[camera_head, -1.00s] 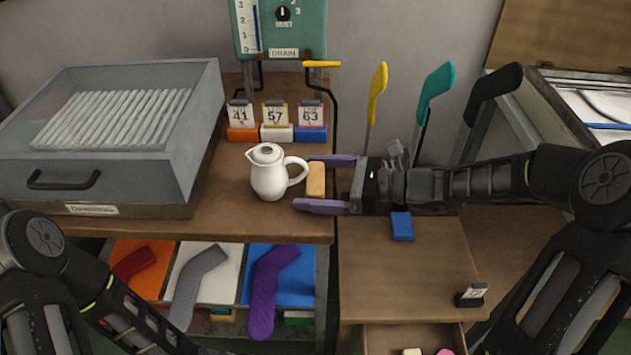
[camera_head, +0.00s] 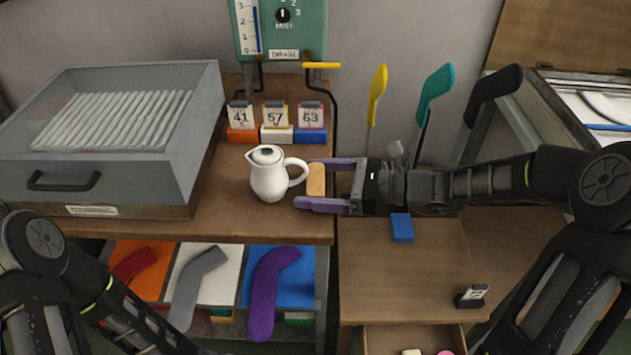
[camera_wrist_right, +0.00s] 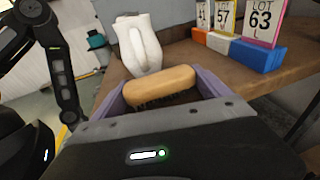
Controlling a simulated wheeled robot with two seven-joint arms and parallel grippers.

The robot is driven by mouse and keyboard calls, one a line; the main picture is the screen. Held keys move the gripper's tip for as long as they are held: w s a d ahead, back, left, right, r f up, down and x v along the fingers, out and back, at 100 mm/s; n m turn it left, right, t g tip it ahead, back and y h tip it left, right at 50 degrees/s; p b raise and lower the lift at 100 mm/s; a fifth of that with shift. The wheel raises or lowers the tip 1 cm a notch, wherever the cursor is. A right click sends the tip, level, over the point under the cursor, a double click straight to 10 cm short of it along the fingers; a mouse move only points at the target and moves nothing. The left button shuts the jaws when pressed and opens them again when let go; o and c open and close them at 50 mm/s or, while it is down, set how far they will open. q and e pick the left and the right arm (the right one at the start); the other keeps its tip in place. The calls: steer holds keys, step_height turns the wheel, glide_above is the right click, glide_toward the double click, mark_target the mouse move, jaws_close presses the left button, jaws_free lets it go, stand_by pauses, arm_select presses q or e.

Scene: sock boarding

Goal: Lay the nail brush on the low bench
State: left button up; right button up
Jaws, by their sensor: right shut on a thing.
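The nail brush (camera_head: 316,180) is a tan, rounded block held between the purple fingers of my right gripper (camera_head: 318,184), just right of the white jug. In the right wrist view the brush (camera_wrist_right: 160,87) lies crosswise between the fingers, with dark bristles on its underside. It is at the right edge of the higher worktop; the head view does not clearly show whether it touches. The low bench (camera_head: 375,265) is the lower wooden top at the front right. My left arm shows at the bottom left, but its gripper is out of view.
The white jug (camera_head: 268,178) stands very close to my right fingertips. A blue block (camera_head: 402,227) lies at the low bench's back edge, and a small dark card stand (camera_head: 471,296) at its right. The bench's middle is clear. An open drawer (camera_head: 385,342) is below.

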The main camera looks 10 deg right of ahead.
mark_target(320, 178)
steer(key=c, duration=0.4)
steer(key=shift+d+r, duration=0.1)
steer(key=shift+s+d+r, duration=0.1)
steer(key=shift+d+r, duration=0.15)
steer(key=shift+r, duration=0.05)
step_height(320, 178, up, 11)
steer(key=p, duration=0.3)
steer(key=shift+s+d+f+p, duration=0.1)
steer(key=shift+s+d+p, duration=1.05)
steer(key=shift+d, duration=2)
steer(key=shift+s+d+p, duration=0.45)
steer(key=shift+d+p, duration=1.45)
steer(key=shift+d, duration=1.2)
steer(key=shift+s+d+f+p, duration=0.1)
steer(key=shift+s+d+p, duration=1.05)
steer(key=shift+d, duration=2)
